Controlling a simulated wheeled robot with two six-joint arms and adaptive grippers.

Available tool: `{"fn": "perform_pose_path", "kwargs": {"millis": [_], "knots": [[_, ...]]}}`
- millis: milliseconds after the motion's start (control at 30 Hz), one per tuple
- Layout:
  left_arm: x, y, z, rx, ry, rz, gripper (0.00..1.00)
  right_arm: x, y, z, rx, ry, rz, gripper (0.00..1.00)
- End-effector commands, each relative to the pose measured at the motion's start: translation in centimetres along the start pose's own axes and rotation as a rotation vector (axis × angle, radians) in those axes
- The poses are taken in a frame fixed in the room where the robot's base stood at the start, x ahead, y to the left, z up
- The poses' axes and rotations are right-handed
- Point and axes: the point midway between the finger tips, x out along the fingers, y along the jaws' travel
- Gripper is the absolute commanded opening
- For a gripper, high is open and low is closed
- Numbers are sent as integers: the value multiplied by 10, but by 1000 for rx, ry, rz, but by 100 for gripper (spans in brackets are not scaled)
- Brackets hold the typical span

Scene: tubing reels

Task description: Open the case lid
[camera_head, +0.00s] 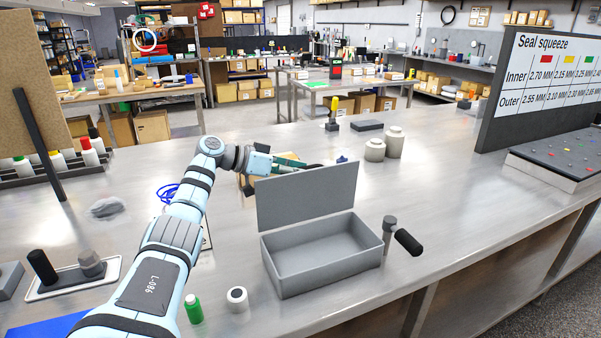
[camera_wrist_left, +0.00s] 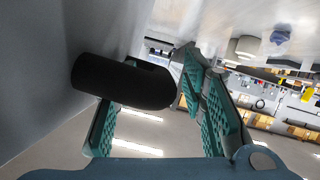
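The grey case (camera_head: 320,272) stands on the metal bench with its interior empty. Its lid (camera_head: 308,196) stands up, tilted open along the back edge. My left gripper (camera_head: 300,164) is behind the lid's top edge, partly hidden by it. In the left wrist view, a black rounded grip (camera_wrist_left: 115,82) lies across the space by my left gripper (camera_wrist_left: 160,60), beside a grey panel (camera_wrist_left: 35,75) that looks like the lid. The teal fingers are spread apart; I see no clamping on the grip. My right gripper is out of view.
A crank-like post with a black handle (camera_head: 407,242) stands at the case's right. A green bottle (camera_head: 193,308) and white ring (camera_head: 237,299) stand at its front left. Pale grey cylinders (camera_head: 393,142) are behind. The bench right of the post is clear.

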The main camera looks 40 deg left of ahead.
Motion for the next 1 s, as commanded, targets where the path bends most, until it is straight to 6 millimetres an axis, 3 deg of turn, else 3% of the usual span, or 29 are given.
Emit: {"fn": "perform_pose_path", "kwargs": {"millis": [300, 467, 600, 1000], "knots": [[-77, -2, 1, 0, -3, -6, 38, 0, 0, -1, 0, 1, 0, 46], [-108, -1, 0, -1, -2, -3, 38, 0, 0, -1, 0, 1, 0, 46], [-117, 0, 0, 0, -1, 0, 38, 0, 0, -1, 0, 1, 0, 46], [-116, 0, 0, 0, -1, 0, 38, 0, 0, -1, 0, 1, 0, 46]]}}
